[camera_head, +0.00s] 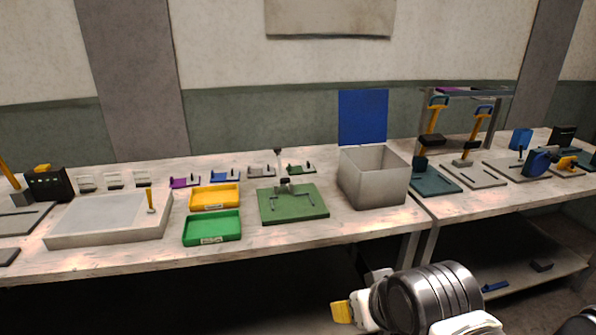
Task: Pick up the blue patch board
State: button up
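A smaller blue piece (226,175) lies in the row of small items at the back of the left table, and a blue block (520,139) stands on the right table. I cannot tell for certain which is the patch board. My gripper (352,302), with a yellow pad, is low in front of the tables, well apart from all of these. Its fingers are too unclear to tell their opening.
A green mat with a small stand (312,207), a yellow tray (214,206) and a green tray (212,240) lie left of the grey box. A light box (110,234) sits further left. Tools and a rack crowd the right table (455,209). The left table's front edge is clear.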

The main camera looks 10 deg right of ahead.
aim_at(217, 178)
jog(key=i+j+z, duration=0.25)
jog(key=j+z, duration=0.15)
jog(key=j, duration=0.25)
jog(key=i+j+z, duration=0.15)
jog(key=j+z, duration=0.25)
jog(key=j, duration=0.3)
jog(key=j+z, duration=0.45)
jog(key=j, duration=0.3)
jog(key=j+z, duration=0.4)
jog(key=j, duration=0.35)
jog(key=k, duration=0.05)
